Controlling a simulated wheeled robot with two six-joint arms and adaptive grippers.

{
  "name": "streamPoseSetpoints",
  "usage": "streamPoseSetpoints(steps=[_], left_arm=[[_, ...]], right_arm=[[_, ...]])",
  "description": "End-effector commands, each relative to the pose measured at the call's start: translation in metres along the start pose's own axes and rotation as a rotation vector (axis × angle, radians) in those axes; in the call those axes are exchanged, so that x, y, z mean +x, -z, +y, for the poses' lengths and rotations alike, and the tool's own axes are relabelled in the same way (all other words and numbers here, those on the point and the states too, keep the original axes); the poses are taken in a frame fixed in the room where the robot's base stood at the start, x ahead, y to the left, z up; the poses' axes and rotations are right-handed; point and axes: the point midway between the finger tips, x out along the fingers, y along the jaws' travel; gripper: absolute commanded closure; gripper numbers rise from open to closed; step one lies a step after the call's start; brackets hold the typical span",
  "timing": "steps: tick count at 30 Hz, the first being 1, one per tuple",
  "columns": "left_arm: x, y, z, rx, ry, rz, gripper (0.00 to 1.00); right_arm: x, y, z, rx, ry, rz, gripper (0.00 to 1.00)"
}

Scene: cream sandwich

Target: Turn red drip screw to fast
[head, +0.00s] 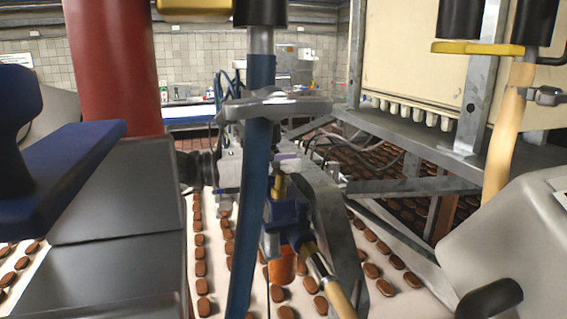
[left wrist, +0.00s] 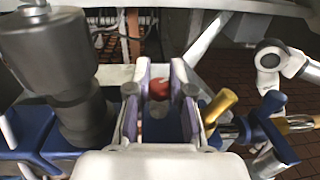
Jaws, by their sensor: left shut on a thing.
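The red drip screw (left wrist: 159,90) shows as a small round red top between the fingers of my left gripper (left wrist: 158,98) in the left wrist view. The fingers are shut on it, one on each side, and hide its lower part. In the head view my left gripper (head: 285,163) reaches in from the left, behind the blue hose, beside the metal and brass fittings. There the screw is hidden, and any fast or slow marking cannot be made out. My right gripper is not in view.
A blue hose (head: 253,205) hangs across the middle of the head view. A brass fitting (left wrist: 219,106) and a blue valve body (head: 287,212) stand close to the gripper. Below, rows of brown biscuits lie on a pale belt (head: 236,300). A metal frame (head: 400,185) stands at right.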

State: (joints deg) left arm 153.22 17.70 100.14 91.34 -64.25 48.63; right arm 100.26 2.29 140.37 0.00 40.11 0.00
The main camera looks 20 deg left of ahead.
Motion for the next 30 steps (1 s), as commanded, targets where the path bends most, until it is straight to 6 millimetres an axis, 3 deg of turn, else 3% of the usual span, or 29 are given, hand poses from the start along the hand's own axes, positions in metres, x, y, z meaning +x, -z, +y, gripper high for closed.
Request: streamPoseSetpoints(steps=[14, 15, 17, 26, 30], left_arm=[[0.001, 0.006, -0.002, -0.006, 0.004, 0.011, 1.0], [0.001, 0.006, -0.002, -0.006, 0.004, 0.011, 0.68], [0.001, 0.006, -0.001, -0.006, 0.004, 0.01, 0.53], [-0.001, 0.003, -0.001, -0.003, 0.002, 0.004, 0.53], [-0.015, 0.001, 0.0, -0.004, 0.0, 0.0, 0.53]], right_arm=[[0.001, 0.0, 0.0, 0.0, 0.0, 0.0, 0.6], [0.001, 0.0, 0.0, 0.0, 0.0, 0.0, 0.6], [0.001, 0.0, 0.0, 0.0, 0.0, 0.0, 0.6], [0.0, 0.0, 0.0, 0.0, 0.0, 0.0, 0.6], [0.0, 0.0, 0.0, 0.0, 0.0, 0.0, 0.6]])
